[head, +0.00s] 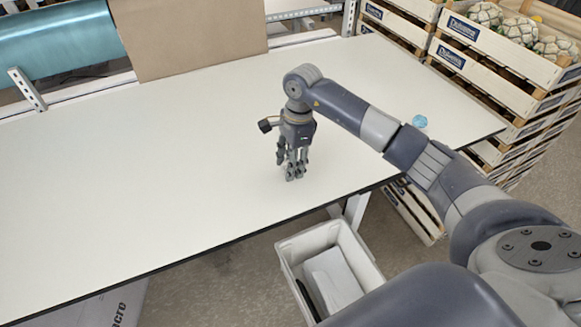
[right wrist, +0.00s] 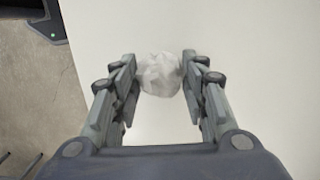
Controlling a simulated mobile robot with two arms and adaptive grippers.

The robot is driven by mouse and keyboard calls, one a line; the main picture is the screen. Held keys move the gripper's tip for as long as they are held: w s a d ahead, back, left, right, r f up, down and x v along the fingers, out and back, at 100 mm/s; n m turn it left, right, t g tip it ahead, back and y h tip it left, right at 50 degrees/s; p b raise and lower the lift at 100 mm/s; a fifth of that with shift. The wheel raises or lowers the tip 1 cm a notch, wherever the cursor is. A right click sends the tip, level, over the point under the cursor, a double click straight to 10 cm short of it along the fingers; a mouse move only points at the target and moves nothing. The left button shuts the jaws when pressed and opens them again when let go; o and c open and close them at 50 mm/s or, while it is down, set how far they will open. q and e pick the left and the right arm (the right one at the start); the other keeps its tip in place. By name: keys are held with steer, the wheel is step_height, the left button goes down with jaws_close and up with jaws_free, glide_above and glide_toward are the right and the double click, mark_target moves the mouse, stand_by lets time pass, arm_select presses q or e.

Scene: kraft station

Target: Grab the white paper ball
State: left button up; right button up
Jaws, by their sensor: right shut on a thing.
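The white paper ball (right wrist: 160,75) shows in the right wrist view as a crumpled white lump between the two fingers of my right gripper (right wrist: 159,78). The fingers touch it on both sides and are shut on it. In the head view my right gripper (head: 294,172) points down at the white table (head: 150,180), near its front edge. The ball is hidden or too hard to make out there. I cannot tell whether it still touches the tabletop. My left gripper is not in view.
A light blue crumpled ball (head: 419,121) lies on the table's right part. A white bin (head: 284,262) stands below the front edge. Wooden crates (head: 490,50) are stacked at the right. A brown cardboard sheet (head: 190,40) stands at the back. The table's left side is clear.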

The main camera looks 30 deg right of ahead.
step_height(320, 180, up, 2)
steer(key=shift+r+b, duration=0.15)
steer(key=shift+b, duration=0.7)
steer(key=s+d+r+b, duration=0.1)
steer(key=s+d+b, duration=0.5)
steer(key=s, duration=0.8)
steer(key=shift+d+r, duration=0.25)
steer(key=shift+d, duration=0.7)
